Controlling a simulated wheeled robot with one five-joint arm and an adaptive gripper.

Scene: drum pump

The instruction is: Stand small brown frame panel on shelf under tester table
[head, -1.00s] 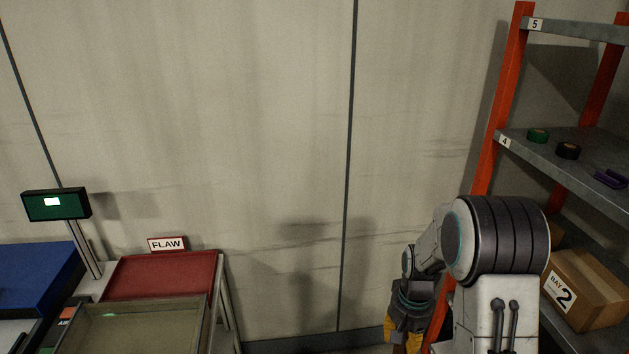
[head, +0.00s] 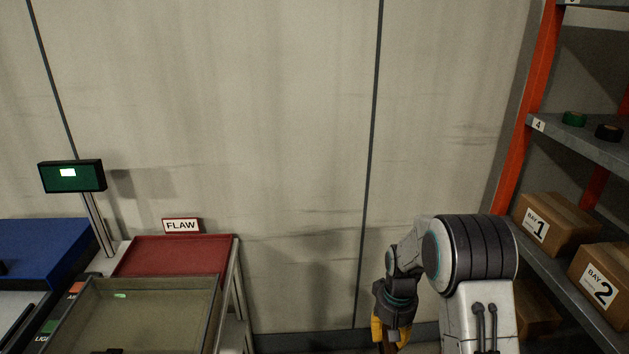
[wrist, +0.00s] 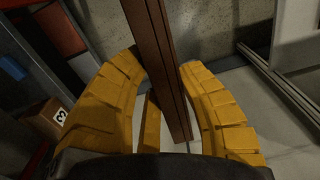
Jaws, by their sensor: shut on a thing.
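My gripper (head: 391,338) hangs at the lower right of the head view, below my arm, with yellow fingers pointing down. In the wrist view the yellow fingers (wrist: 165,110) are shut on the small brown frame panel (wrist: 157,50), a long brown bar-like edge running from the top of the picture down between them. In the head view only a small dark brown bit of it shows under the fingers. The tester table (head: 232,300) stands at lower left with a red tray (head: 180,252) and the FLAW sign (head: 181,226). The shelf under it is mostly hidden.
An orange rack (head: 530,120) with cardboard boxes (head: 556,222) stands at the right. Floor between table and rack looks clear.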

